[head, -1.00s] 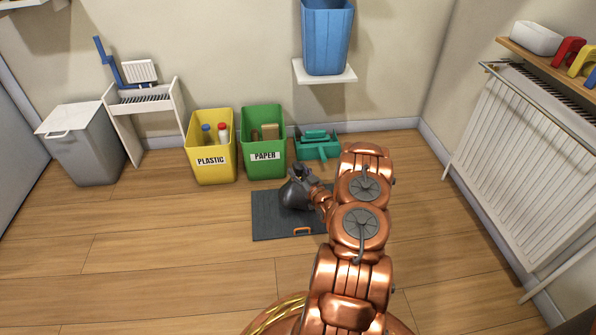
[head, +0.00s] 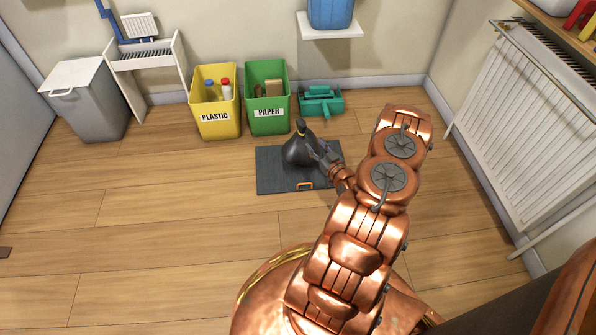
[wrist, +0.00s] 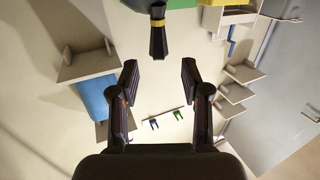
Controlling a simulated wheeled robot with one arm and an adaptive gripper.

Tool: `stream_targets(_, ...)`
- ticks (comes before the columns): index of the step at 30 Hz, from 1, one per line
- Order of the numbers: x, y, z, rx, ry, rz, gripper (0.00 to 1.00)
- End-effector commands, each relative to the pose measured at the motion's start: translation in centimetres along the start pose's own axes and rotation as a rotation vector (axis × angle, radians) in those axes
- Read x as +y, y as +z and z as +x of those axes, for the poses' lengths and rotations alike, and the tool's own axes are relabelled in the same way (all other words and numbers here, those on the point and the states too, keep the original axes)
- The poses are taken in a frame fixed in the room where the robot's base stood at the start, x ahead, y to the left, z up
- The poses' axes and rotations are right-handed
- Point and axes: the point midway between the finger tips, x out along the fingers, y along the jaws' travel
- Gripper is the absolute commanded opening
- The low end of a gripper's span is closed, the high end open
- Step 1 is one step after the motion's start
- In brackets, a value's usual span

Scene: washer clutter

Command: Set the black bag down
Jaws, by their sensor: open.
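The black bag (head: 298,149) stands upright on the dark grey mat (head: 275,181), with its tied neck pointing up. In the wrist view its black neck with a yellow band (wrist: 158,35) shows at the top, ahead of the fingers. My gripper (head: 323,155) is at the right side of the bag in the head view, low over the mat. In the wrist view my gripper (wrist: 159,72) is open, its two fingers spread with nothing between them. The neck lies beyond the fingertips. The head view does not show clearly whether a finger touches the bag.
A yellow plastic bin (head: 215,103) and a green paper bin (head: 267,98) stand behind the mat. A grey lidded bin (head: 87,101) stands at left, a radiator (head: 521,120) at right.

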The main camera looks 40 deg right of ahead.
Motion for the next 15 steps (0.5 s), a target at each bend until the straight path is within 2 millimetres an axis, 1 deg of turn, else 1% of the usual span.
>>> stream_targets(7,-1.2,-0.8,3.3,-0.207,-0.069,-0.099,0.47)
stream_targets(10,-1.6,-1.4,4.4,-0.302,-0.087,-0.139,0.47)
stream_targets(15,-2.4,-2.7,5.5,-0.442,-0.1,-0.198,0.47)
